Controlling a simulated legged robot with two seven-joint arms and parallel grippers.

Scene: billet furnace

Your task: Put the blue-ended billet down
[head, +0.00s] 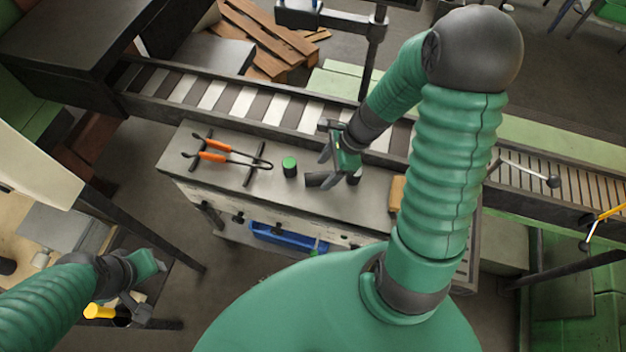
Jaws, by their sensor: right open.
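My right gripper (335,170) is open over the grey bench, right of the green-ended billet (290,167), which stands upright. A dark cylinder (317,179) lies on or just above the bench top by the fingers. Its blue end does not show, so I cannot tell whether it is the blue-ended billet. Part of it is hidden by the gripper. My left gripper (143,290) is at the lower left, beside a yellow-ended dark billet (100,311). I cannot tell whether it touches that billet.
Orange-handled tongs (212,157) lie at the bench's left on dark rests. A slatted conveyor (215,95) runs behind the bench (240,187). A tan block (397,193) sits at its right. A blue tray (290,237) is on its front. Wooden pallets (265,40) lie behind.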

